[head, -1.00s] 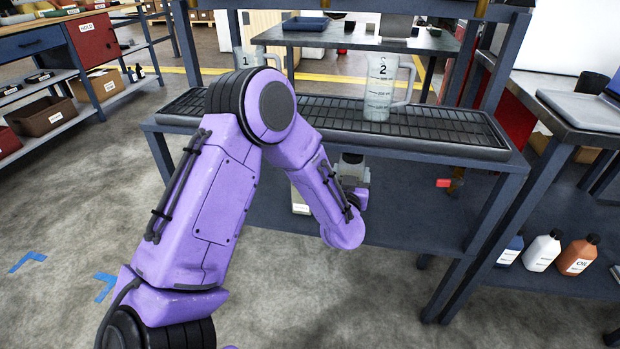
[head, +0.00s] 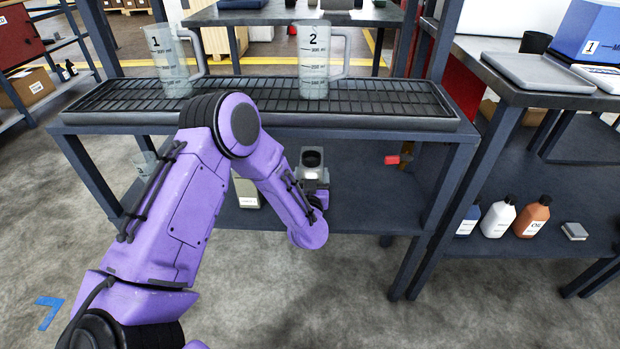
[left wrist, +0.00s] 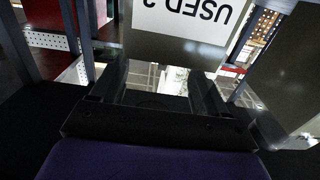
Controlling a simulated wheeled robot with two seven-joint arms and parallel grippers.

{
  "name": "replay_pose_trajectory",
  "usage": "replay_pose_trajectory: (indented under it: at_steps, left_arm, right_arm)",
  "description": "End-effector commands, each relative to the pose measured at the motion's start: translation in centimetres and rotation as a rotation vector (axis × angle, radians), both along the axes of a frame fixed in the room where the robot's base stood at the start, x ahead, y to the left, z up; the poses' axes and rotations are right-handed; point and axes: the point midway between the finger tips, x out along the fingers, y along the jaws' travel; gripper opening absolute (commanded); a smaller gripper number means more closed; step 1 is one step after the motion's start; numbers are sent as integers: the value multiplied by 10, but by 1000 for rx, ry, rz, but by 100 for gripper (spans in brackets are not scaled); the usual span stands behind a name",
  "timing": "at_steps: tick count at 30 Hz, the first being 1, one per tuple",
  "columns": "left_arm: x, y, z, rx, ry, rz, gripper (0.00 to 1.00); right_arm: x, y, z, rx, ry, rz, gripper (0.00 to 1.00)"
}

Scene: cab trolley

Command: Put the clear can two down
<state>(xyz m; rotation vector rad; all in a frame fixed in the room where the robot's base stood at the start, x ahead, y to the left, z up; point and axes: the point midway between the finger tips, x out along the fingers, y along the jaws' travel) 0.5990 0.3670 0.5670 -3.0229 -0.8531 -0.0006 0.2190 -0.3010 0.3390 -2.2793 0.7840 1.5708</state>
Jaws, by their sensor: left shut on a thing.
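Clear can two (head: 313,75), a clear measuring jug marked "2" with its handle to the right, stands upright on the black grate tray (head: 385,97). My left gripper (head: 312,165) is below the tray's front edge, apart from this can. The head view does not show its fingertips clearly. In the left wrist view my left gripper (left wrist: 163,92) has its fingers spaced apart on a thing I cannot make out, possibly clear. A container labelled "USED 2" (left wrist: 180,45) shows upside down just beyond. My right gripper is not in view.
Clear can 1 (head: 170,65) stands on the tray's left part. Another clear can (head: 146,164) is lower left. A pale container (head: 247,193) and a red piece (head: 391,160) are under the tray. Bottles, including an orange one (head: 532,216), stand on the right shelf. The tray's right end is clear.

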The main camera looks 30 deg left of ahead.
Motion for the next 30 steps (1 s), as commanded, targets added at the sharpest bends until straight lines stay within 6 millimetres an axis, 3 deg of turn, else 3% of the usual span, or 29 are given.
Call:
replay_pose_trajectory:
  at_steps: [7, 8, 10, 20, 30]
  left_arm:
    - [0, 1, -1, 0, 0, 1, 13]
    - [-1, 1, -2, 0, 2, 1, 78]
    - [-1, 1, -1, -1, 2, 1, 100]
    - [-6, -3, 2, 0, 4, -2, 100]
    - [-76, -46, 3, 2, 5, -5, 100]
  right_arm:
    - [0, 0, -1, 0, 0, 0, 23]
    - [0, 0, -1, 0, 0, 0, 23]
    - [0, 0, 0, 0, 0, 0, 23]
    - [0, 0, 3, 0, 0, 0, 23]
    - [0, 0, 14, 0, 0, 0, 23]
